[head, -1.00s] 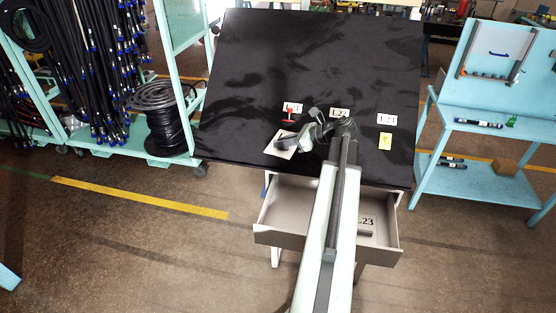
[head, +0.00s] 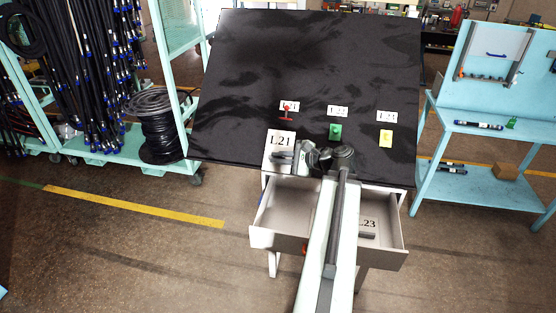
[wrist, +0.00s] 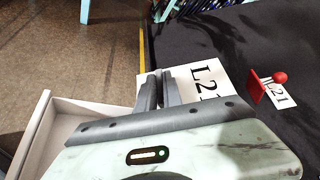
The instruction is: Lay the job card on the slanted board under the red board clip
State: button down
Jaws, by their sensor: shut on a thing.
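The white job card (head: 282,137), printed L21, is over the lower left of the black slanted board (head: 320,60). The red board clip (head: 286,113) stands just above the card's upper edge, in front of a small L21 label. In the wrist view, the card (wrist: 203,84) and the red clip (wrist: 265,86) are apart, with black board between them. My gripper (head: 277,156) is shut on the card's lower edge. Whether the card touches the board I cannot tell.
A green clip (head: 335,132) and a yellow clip (head: 385,138) sit to the right under their own labels. An open drawer (head: 283,212) below the board holds a card marked L23 (head: 368,224). A hose rack (head: 170,150) stands left, a blue bench (head: 490,130) right.

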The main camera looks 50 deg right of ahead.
jog(key=w+d+f, duration=0.1)
jog(key=d+b, duration=0.1)
jog(key=w+d+f+b, duration=0.1)
jog(key=d, duration=0.1)
jog(key=shift+w+d+f, duration=0.1)
jog(key=shift+w+f, duration=0.2)
jog(key=shift+w, duration=0.05)
jog(key=shift+w+d+f+b, duration=0.25)
jog(key=shift+d+f+b, duration=0.2)
jog(key=shift+f+b, duration=0.15)
jog(key=shift+w+d+f+b, duration=0.25)
jog(key=shift+d+f+b, duration=0.2)
jog(key=shift+b, duration=0.15)
jog(key=c, duration=1.4)
grip_release()
jog(key=shift+r, duration=0.1)
